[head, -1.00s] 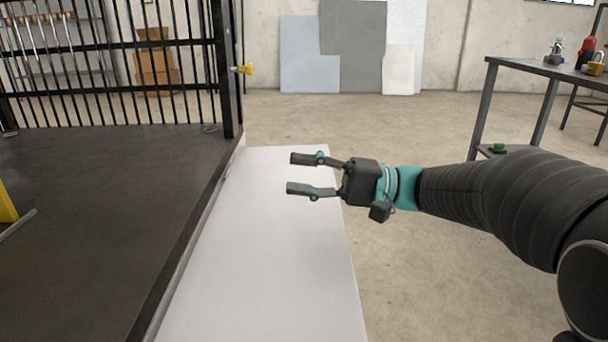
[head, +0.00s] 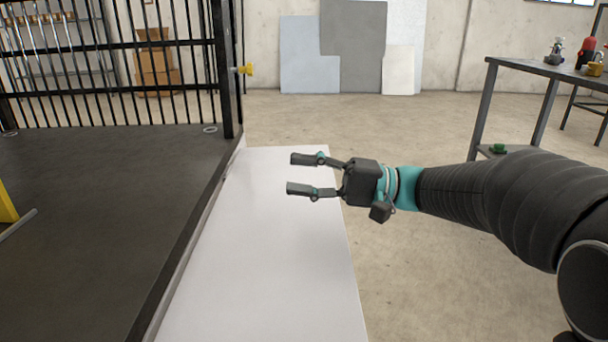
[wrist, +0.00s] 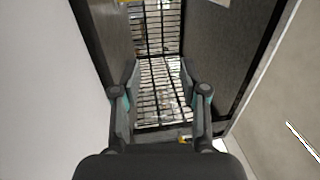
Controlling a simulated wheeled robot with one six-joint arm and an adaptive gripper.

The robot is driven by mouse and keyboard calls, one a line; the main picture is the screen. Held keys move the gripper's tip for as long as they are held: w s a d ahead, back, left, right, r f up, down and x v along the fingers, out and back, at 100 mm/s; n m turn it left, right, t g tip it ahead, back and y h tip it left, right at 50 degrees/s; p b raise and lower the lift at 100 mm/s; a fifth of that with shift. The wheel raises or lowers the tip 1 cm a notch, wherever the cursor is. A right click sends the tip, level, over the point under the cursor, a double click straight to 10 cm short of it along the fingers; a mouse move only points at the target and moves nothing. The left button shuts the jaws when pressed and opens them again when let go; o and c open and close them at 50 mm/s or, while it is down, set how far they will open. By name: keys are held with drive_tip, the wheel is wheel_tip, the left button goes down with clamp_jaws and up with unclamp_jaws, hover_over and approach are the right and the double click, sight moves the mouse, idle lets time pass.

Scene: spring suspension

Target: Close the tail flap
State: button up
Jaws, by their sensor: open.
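The tail flap appears to be the long white panel (head: 270,260) in the head view. It is folded out flat along the edge of a dark cage bed (head: 95,230). My gripper (head: 300,174) shows over the far part of the panel, pointing left toward the bed. Its two fingers are apart with nothing between them. How high it is above the panel I cannot tell. In the wrist view my gripper (wrist: 160,75) is also open, with barred cage sides beyond the fingers. The panel's near end is cut off by the picture.
A black barred cage wall (head: 110,70) with a yellow latch (head: 245,69) stands at the bed's far end. A workbench (head: 545,75) with small items stands at the right. Bare concrete floor (head: 420,280) lies right of the panel.

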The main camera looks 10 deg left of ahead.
drive_tip(key=shift+d, duration=0.1)
drive_tip(key=v, duration=1.2)
